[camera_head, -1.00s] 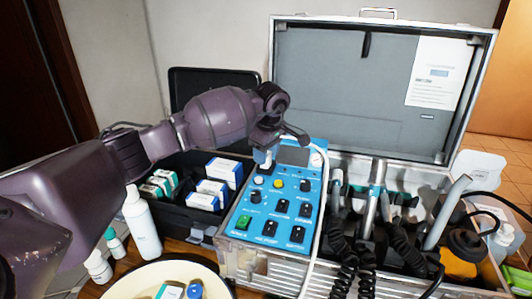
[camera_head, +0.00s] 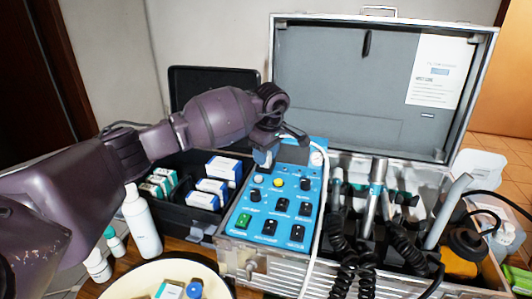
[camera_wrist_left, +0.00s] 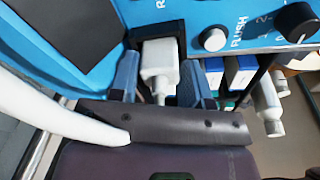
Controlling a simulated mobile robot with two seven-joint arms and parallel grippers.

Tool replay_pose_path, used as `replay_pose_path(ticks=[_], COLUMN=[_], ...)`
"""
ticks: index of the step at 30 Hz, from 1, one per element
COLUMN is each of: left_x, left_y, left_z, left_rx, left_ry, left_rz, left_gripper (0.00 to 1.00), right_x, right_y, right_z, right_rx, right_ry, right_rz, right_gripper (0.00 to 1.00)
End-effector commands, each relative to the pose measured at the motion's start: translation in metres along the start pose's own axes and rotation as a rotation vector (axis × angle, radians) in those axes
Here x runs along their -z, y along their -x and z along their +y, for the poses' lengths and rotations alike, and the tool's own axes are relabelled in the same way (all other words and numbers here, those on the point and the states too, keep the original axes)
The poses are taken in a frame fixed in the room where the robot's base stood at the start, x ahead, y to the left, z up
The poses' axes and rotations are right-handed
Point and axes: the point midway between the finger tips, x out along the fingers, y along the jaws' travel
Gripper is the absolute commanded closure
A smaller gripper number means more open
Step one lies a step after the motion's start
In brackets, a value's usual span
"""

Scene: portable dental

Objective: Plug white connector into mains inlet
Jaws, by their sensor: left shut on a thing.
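The white connector (camera_wrist_left: 161,62) is between the blue fingers of my left gripper (camera_wrist_left: 160,80) in the left wrist view. The gripper is shut on it. Its far end meets the dark rectangular mains inlet (camera_wrist_left: 155,27) on the blue panel (camera_wrist_left: 110,12); I cannot tell how deep it sits. In the head view my left gripper (camera_head: 266,156) is at the upper left of the blue panel (camera_head: 292,220), and its fingers mostly hide the connector and inlet. A white cable (camera_head: 320,190) arches over the panel's right side. My right gripper is not in view.
The open metal case (camera_head: 360,90) has hand tools and coiled black hoses right of the panel. A black box (camera_head: 182,210) with small cartons lies left. A white bottle (camera_head: 142,228) and a round tray (camera_head: 125,283) stand in front.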

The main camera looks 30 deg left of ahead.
Motion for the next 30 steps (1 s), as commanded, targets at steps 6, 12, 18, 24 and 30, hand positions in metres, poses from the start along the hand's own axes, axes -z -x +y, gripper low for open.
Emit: replay_pose_path(ticks=[6,12,18,24,30], left_x=[0.000,0.000,0.000,0.000,0.001], left_y=[-0.002,-0.002,-0.002,0.011,0.052], left_z=[0.000,0.000,0.000,0.001,0.000], left_rx=[0.003,0.002,0.002,-0.004,-0.006], left_ry=[0.000,0.000,0.000,0.000,-0.001], left_rz=[0.000,0.000,0.000,0.001,0.002], left_gripper=[0.38,0.27,0.27,0.27,0.27], right_x=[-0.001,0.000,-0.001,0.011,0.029], right_y=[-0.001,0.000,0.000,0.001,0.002], right_z=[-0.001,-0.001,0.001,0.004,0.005], right_rx=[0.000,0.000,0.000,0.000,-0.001], right_ry=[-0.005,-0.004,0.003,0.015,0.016], right_rz=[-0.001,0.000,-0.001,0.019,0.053], right_gripper=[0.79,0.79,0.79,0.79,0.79])
